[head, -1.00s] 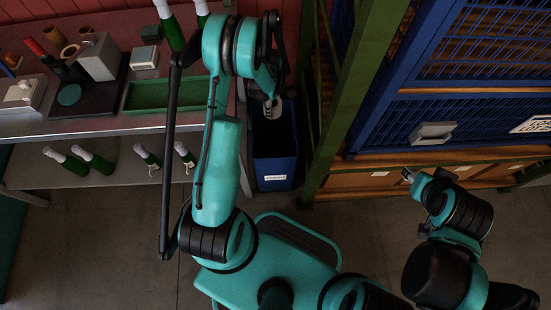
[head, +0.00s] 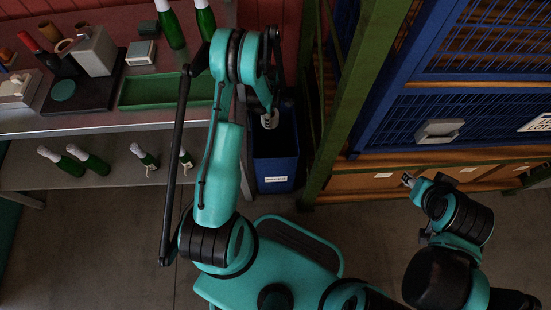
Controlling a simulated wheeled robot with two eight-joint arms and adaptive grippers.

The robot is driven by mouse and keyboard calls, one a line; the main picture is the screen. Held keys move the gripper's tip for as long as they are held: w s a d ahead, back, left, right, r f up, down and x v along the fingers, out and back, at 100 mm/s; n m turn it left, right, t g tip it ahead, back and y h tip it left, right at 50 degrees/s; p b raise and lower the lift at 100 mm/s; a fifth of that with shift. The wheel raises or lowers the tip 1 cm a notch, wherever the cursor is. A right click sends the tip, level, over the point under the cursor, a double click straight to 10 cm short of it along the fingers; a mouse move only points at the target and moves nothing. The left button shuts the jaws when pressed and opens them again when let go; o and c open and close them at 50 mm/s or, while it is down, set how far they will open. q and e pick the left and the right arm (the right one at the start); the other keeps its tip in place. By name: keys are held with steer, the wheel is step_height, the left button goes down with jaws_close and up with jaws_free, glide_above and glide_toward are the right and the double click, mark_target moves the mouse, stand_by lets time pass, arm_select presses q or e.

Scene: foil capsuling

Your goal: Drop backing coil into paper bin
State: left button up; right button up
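The paper bin is a narrow blue bin (head: 275,160) with a small white label, standing on the floor between the bench and the green post. My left arm reaches over from the left, and its gripper (head: 269,119) points down at the bin's dark mouth. A small pale grey shape shows at its fingertips. I cannot tell whether this is the backing coil or part of the fingers, nor whether the fingers are shut. No backing coil can be made out for certain elsewhere. My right gripper (head: 408,180) is far to the right, small and dark, near the wooden cabinet front.
A metal bench (head: 100,122) at left carries a green tray (head: 150,92), a device on a black base (head: 75,98) and green bottles (head: 205,22). Several bottles lie on its lower shelf. A green post (head: 345,110) and blue mesh cage (head: 470,100) stand right of the bin.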

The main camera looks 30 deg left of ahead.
arm_select(q)
steer(key=o, duration=1.3)
step_height(320, 180, up, 12)
steer(key=shift+r, duration=0.1)
